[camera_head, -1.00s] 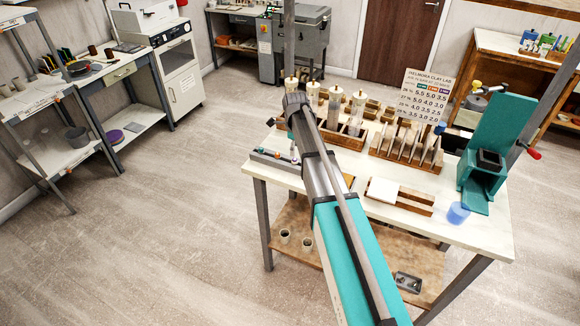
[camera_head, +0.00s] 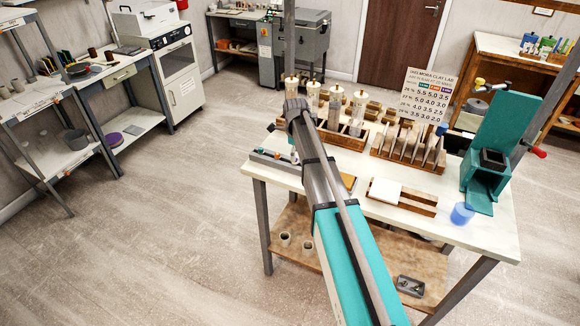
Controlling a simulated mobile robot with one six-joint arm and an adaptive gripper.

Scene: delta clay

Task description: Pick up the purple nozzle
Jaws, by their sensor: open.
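I cannot make out a purple nozzle. A low grey holder (camera_head: 266,160) with small coloured pieces lies at the left end of the white worktable (camera_head: 478,236); the pieces are too small to tell apart, and my arm covers part of that area. My teal and grey arm reaches from the bottom of the picture up over the table's left half. My gripper is hidden behind the arm, so I cannot see its fingers or its distance to the holder.
Clear-bodied tubes (camera_head: 335,105) stand in a wooden rack behind my arm. Right of it are a slotted wooden rack (camera_head: 410,157), a lettered sign (camera_head: 428,95), a white block (camera_head: 383,191), a blue cup (camera_head: 461,213) and a teal press (camera_head: 487,150). The front right tabletop is clear.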

